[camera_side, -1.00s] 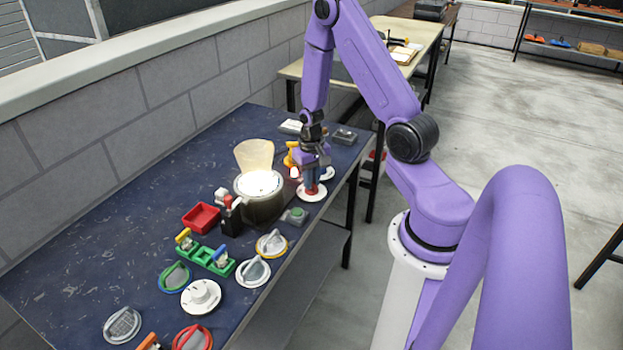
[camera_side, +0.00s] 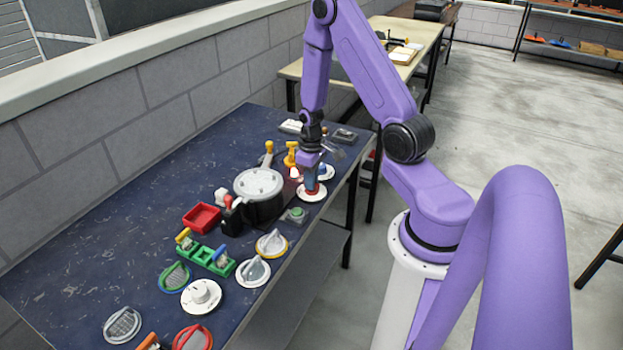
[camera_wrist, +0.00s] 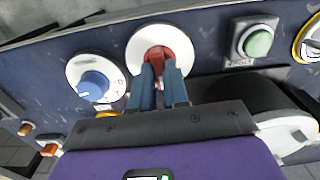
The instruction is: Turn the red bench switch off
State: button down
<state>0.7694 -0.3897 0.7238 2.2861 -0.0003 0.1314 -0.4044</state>
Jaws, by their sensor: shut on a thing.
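The red bench switch is a red knob (camera_wrist: 160,53) on a round white plate (camera_wrist: 139,46). In the wrist view the two blue-grey fingers of my gripper (camera_wrist: 160,74) are shut on the knob from either side. In the side view my gripper (camera_side: 312,178) points down at the white plate (camera_side: 312,194) near the table's right edge, hiding much of the knob. A round drum-shaped device (camera_side: 258,183) stands to its left with a grey, unlit top.
A blue dial (camera_wrist: 95,85) on a white plate sits close beside the switch. A green button (camera_wrist: 258,44) is on its other side. Levers with yellow knobs (camera_side: 291,150) stand behind. More dials, green switches and a red tray (camera_side: 201,217) crowd the nearer table.

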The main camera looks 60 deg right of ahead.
jog(key=n, duration=0.5)
jog(key=shift+n, duration=0.3)
dwell(0.4)
jog(key=c, duration=1.1)
grip_release()
jog(key=shift+r, duration=0.1)
notch_tip(320, 180, up, 17)
jog(key=shift+r, duration=0.1)
